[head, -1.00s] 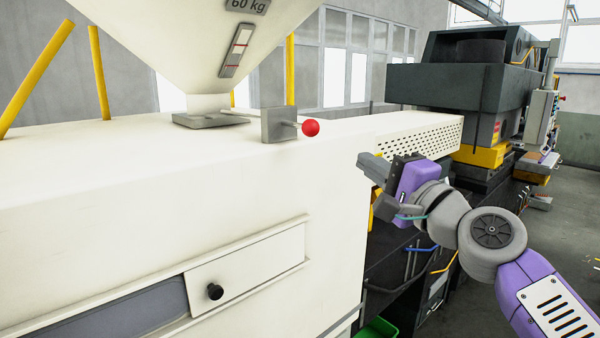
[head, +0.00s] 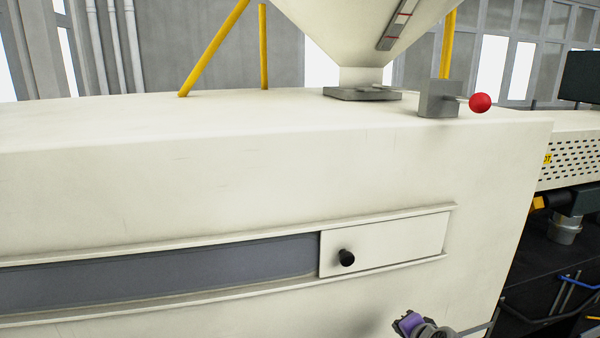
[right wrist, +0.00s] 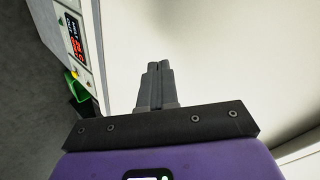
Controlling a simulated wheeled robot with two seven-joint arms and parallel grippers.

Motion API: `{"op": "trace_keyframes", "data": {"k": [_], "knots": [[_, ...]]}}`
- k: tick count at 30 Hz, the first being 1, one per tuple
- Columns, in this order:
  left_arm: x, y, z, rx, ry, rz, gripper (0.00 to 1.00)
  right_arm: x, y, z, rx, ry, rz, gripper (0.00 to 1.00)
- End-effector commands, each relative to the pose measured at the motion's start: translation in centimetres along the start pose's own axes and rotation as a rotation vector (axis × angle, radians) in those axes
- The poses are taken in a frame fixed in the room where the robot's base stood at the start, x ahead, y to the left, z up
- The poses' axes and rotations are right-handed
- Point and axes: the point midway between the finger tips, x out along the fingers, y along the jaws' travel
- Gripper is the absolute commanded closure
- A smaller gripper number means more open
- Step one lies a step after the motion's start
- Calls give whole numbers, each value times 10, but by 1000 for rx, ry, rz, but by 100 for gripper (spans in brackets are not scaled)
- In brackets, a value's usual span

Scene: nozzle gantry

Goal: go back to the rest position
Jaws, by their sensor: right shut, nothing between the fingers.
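My right gripper (right wrist: 154,72) is shut with its two fingers together and nothing between them in the right wrist view. Pale machine surface shows beyond its fingertips. In the head view only a small purple and grey part of my right arm shows at the bottom edge, right of centre, in front of the cream machine housing (head: 200,190). The fingertips cannot be made out there. My left gripper is in neither current view.
The housing has a sliding panel with a black knob (head: 346,258). On top stand a hopper (head: 370,30) and a lever with a red ball (head: 480,103). A perforated guard (head: 570,165) is at the right.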

Motion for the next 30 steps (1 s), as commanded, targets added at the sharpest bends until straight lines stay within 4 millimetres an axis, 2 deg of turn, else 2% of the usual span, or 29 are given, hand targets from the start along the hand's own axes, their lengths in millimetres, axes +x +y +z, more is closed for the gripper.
{"op": "trace_keyframes", "data": {"k": [1, 3, 6, 9, 14, 15, 18, 21, 24, 30], "knots": [[6, -2, 0, 0, 0, 0, 57, 23, 31, 29, -38, -49, 53, 100], [11, -4, 0, 0, 0, 0, 57, 45, 67, 63, -94, -109, 110, 100], [17, -6, -1, 0, 0, 0, 57, 67, 120, 115, -177, -206, 184, 100], [24, -9, -1, 0, 0, 0, 57, 79, 172, 170, -259, -314, 244, 100], [35, -13, -2, 0, 0, 0, 57, 77, 253, 261, -383, -513, 310, 100], [38, -14, -2, 0, 0, 0, 57, 72, 271, 282, -410, -564, 320, 100], [43, -16, -2, 0, 0, 0, 57, 56, 307, 328, -467, -679, 330, 100], [47, -18, -2, 0, 0, 0, 57, 40, 330, 361, -505, -766, 328, 100], [49, -18, -2, 0, 0, 0, 57, 28, 343, 380, -526, -819, 324, 100], [49, -18, -2, 0, 0, 0, 57, 23, 346, 387, -536, -840, 319, 100]]}}
